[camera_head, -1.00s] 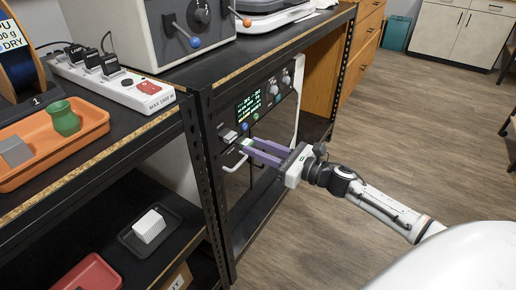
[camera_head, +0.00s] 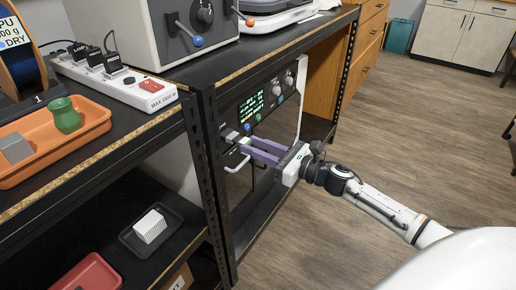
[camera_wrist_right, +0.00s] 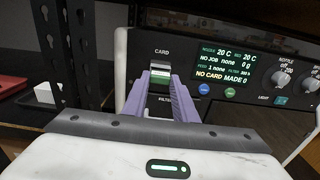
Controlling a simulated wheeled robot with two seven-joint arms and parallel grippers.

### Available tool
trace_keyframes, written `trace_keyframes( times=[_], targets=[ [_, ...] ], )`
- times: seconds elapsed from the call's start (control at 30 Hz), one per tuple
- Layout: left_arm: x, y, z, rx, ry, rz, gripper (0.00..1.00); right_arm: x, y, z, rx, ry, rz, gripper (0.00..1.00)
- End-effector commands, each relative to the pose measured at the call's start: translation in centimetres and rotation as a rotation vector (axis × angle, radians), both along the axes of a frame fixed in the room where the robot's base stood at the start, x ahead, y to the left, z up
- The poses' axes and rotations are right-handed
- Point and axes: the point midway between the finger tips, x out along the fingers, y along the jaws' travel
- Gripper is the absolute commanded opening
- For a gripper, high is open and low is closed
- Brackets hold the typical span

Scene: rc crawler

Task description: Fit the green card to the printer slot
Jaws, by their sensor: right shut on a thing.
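The printer panel (camera_head: 262,103) faces right under the bench top. My right gripper (camera_head: 247,145) has its purple fingers at the panel's left part, below the display. It is shut on the green card (camera_wrist_right: 160,76), which shows as a small green and pale piece between the fingertips. In the wrist view the card is right at the slot (camera_wrist_right: 161,62) under the word CARD. How far it is in, if at all, I cannot tell. The display (camera_wrist_right: 223,63) reads "NO CARD". My left gripper is not in view.
A white handle (camera_head: 236,164) is just below the fingers. A black rack post (camera_head: 211,180) stands left of the panel. An orange tray (camera_head: 85,137) with a green pot (camera_head: 65,115) lies on the left bench. Open floor (camera_head: 420,120) is to the right.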

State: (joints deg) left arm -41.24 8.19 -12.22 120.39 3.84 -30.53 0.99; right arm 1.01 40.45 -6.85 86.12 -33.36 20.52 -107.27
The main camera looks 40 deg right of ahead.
Motion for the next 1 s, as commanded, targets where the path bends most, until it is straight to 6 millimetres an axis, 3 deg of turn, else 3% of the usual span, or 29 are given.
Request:
trace_keyframes(
  times=[0.57, 0.6, 0.73, 1.0],
  targets=[
    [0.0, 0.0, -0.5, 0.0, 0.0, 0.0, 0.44, 1.4, 0.5, 0.0, 0.0, 0.0, -0.001, 0.05],
    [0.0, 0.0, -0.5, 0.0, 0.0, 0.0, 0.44, 1.4, 0.5, 0.0, 0.0, 0.0, -0.001, 0.27],
    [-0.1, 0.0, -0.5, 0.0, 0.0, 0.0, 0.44, 1.4, 0.5, 0.0, 0.0, 0.0, -0.001, 0.47],
    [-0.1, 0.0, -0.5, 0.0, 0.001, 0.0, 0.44, 1.3, 0.5, 0.0, 0.0, 0.0, -0.001, 0.47]
  ],
)
